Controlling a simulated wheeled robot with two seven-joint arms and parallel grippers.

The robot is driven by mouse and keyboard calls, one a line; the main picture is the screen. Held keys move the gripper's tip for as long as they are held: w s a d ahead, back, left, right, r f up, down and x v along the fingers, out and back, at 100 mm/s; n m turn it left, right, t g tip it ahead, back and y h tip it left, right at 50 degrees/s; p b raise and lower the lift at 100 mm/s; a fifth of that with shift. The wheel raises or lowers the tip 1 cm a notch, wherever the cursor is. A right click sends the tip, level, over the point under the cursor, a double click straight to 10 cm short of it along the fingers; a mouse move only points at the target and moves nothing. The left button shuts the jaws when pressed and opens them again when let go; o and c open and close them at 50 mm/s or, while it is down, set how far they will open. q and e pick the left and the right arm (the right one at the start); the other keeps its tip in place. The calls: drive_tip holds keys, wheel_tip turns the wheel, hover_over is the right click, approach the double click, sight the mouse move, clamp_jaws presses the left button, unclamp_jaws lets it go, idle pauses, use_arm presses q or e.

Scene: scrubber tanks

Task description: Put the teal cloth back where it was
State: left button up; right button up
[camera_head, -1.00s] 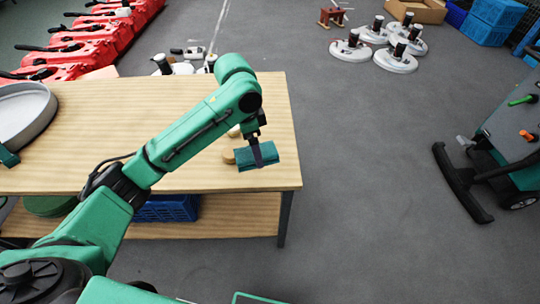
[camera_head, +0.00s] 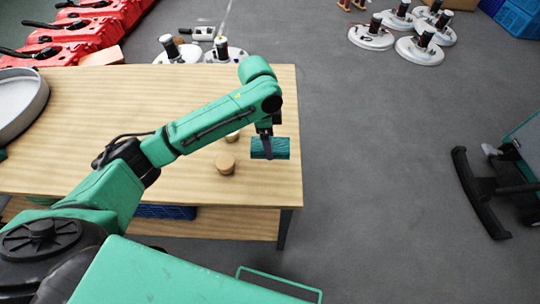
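The teal cloth (camera_head: 282,149) is a small folded block near the right end of the wooden table (camera_head: 240,190). My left gripper (camera_head: 267,153) is shut on it, with one dark finger across its front. The cloth looks held over the table top; I cannot tell how high, or whether it touches the wood. My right gripper is not in view.
A round wooden piece (camera_head: 226,163) stands left of the cloth, with another (camera_head: 233,136) partly behind my arm. A grey round pan (camera_head: 22,105) is at the table's left. A blue crate (camera_head: 168,212) is on the lower shelf. White round scrubber heads (camera_head: 420,50) stand beyond.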

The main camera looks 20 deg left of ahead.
use_arm(q)
wheel_tip(320, 180, down, 8)
drive_tip(key=shift+w+f, duration=0.1)
drive_tip(key=shift+w, duration=0.05)
drive_tip(key=shift+w+f, duration=0.1)
drive_tip(key=shift+f, duration=0.05)
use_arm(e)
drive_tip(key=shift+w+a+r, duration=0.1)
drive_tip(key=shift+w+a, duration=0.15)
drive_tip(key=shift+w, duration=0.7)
use_arm(q)
drive_tip(key=o, duration=1.1)
drive_tip(key=shift+c, duration=0.2)
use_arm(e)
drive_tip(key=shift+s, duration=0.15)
use_arm(q)
drive_tip(key=shift+r, duration=0.4)
drive_tip(key=r, duration=0.3)
drive_tip(key=a+r, duration=0.1)
drive_tip(key=r, duration=0.7)
drive_tip(key=shift+s+a+r, duration=0.15)
drive_tip(key=shift+s+a, duration=0.05)
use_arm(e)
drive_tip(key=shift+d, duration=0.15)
